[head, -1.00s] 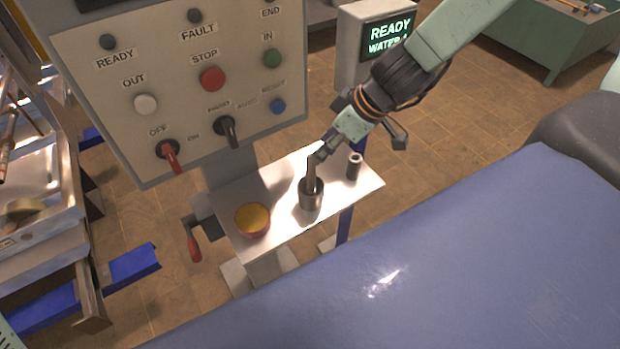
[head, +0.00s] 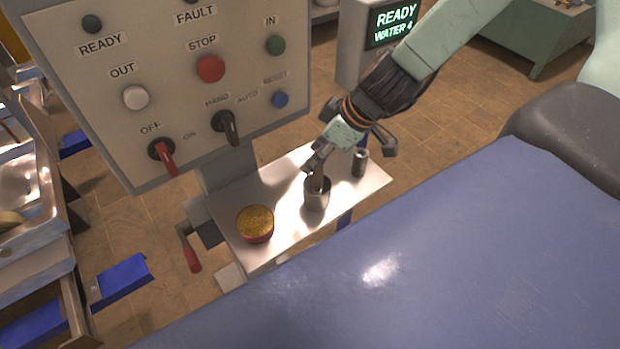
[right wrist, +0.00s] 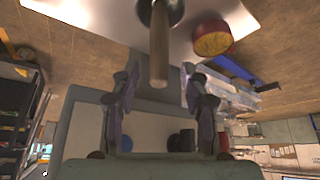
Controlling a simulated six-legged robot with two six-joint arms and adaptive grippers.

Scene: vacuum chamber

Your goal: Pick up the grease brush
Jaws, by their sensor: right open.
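The grease brush (head: 318,184) stands handle up in a small metal cup (head: 316,201) on the shelf; its lower end is hidden in the cup. In the right wrist view the wooden handle (right wrist: 159,50) points toward my gripper, with the cup (right wrist: 172,12) behind it. My right gripper (head: 317,163) is at the top of the handle. In the right wrist view its open fingers (right wrist: 159,84) are on either side of the handle's end, with gaps showing. My left gripper is not in view.
A red tub of yellow-brown grease (head: 256,223) stands left of the cup on the shelf (head: 285,232). A small dark metal cylinder (head: 360,162) stands right of it. The control panel (head: 170,90) rises behind at the left. A red-handled crank (head: 190,252) is at the shelf's left.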

